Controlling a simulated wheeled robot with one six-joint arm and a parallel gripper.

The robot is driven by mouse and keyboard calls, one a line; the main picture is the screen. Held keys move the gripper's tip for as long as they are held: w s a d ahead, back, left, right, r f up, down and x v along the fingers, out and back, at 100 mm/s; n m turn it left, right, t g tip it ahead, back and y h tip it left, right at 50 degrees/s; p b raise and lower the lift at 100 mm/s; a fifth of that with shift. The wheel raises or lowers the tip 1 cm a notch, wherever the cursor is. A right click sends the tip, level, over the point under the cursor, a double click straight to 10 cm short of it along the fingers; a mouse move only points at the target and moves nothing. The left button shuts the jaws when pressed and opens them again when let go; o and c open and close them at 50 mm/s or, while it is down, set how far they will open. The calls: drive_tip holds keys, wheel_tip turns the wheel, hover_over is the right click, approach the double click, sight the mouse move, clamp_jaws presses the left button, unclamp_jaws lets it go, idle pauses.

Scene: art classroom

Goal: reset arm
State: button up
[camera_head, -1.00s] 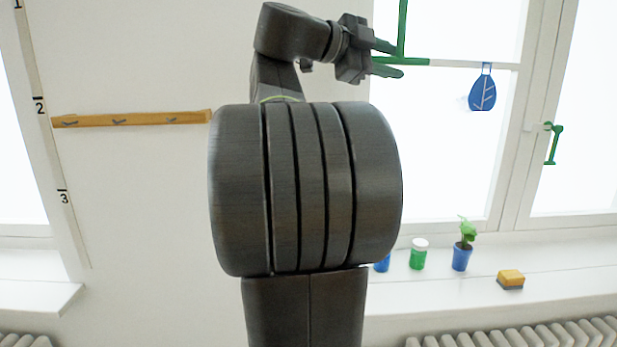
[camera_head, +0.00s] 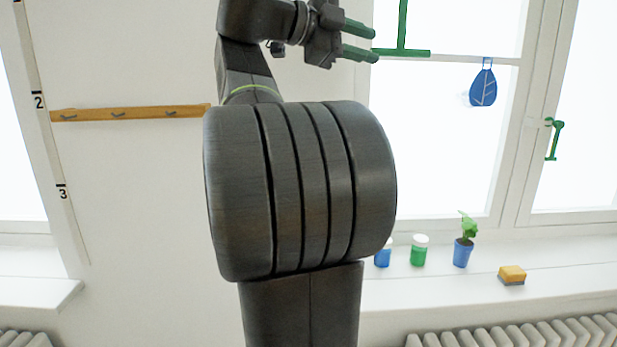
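My gripper (camera_head: 374,41) is at the top of the view, pointing right, in front of the window frame. Its two green-tinted fingers are apart, with nothing visible between them. My dark arm rises through the middle of the view and hides part of the wall, the window and the sill behind it.
The white windowsill (camera_head: 440,290) at right bears a blue-labelled jar (camera_head: 383,257), a green jar (camera_head: 419,252), a potted plant (camera_head: 463,250) and a yellow sponge (camera_head: 512,274). A blue leaf ornament (camera_head: 483,86) hangs at the window. A wooden hook rail (camera_head: 140,113) is on the wall.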

sight(389, 55)
drive_tip(key=b+v, duration=0.1)
drive_tip(key=v, duration=0.7)
drive_tip(key=p+x, duration=0.2)
drive_tip(key=x, duration=1.1)
drive_tip(key=shift+d+p, duration=0.15)
drive_tip(key=shift+p, duration=0.25)
drive_tip(key=shift+w+d+f, duration=0.1)
drive_tip(key=shift+d+f, duration=0.05)
drive_tip(key=shift+f, duration=0.3)
drive_tip(key=shift+w+d+f, duration=0.1)
drive_tip(key=shift+d+f, duration=0.05)
drive_tip(key=shift+f, duration=0.35)
drive_tip(key=shift+a+f, duration=0.1)
drive_tip(key=shift+f, duration=0.15)
drive_tip(key=shift+f, duration=0.1)
